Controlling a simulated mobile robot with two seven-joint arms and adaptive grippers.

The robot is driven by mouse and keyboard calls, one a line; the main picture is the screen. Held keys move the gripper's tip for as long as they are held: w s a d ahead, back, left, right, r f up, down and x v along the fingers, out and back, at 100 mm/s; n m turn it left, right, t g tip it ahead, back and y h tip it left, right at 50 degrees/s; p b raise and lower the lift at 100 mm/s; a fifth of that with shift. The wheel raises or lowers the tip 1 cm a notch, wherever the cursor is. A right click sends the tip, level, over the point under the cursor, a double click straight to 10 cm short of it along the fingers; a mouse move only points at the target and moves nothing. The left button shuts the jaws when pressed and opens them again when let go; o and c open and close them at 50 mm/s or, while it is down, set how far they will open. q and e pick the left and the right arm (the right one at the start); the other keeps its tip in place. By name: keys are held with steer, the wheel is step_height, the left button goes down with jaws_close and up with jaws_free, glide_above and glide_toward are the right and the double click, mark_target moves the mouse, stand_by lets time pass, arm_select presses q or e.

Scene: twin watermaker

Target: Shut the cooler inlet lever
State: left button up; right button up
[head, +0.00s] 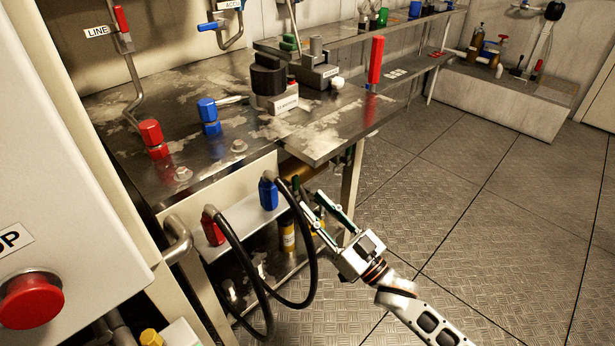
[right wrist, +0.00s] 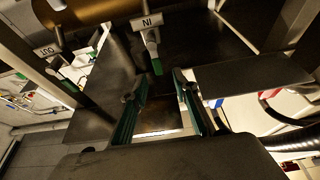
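The cooler inlet lever (right wrist: 155,58) shows in the right wrist view below an upside-down "IN" tag (right wrist: 146,21). It has a metal shank and a green tip pointing toward my gripper. The brass cooler cylinder (right wrist: 95,10) is above it at the top left. My right gripper (right wrist: 158,84) is open, with the lever's green tip just beyond and roughly between its fingertips, apparently not touching. In the head view my right gripper (head: 313,199) is beside the bench's underside, near the partly hidden brass cooler (head: 302,174). My left gripper is not in view.
An "OUT" tag (right wrist: 46,50) with another green-tipped lever (right wrist: 70,85) is left of the inlet in the right wrist view. Black hoses (head: 313,265) loop from red and blue fittings beside my gripper. The bench top (head: 335,140) overhangs. The floor at right is clear.

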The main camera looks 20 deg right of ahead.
mark_target(297, 182)
steer(key=b+x, duration=0.1)
steer(key=x, duration=0.6)
steer(key=shift+d+r, duration=0.15)
steer(key=shift+d, duration=0.05)
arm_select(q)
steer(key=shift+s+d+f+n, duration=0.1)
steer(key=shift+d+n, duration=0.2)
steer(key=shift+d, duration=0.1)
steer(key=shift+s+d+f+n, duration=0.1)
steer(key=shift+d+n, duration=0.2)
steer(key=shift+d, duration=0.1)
arm_select(e)
steer(key=shift+w+a+r, duration=0.2)
steer(key=shift+w+r, duration=0.1)
steer(key=shift+w, duration=0.2)
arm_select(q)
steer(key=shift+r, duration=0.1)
arm_select(e)
jaws_close()
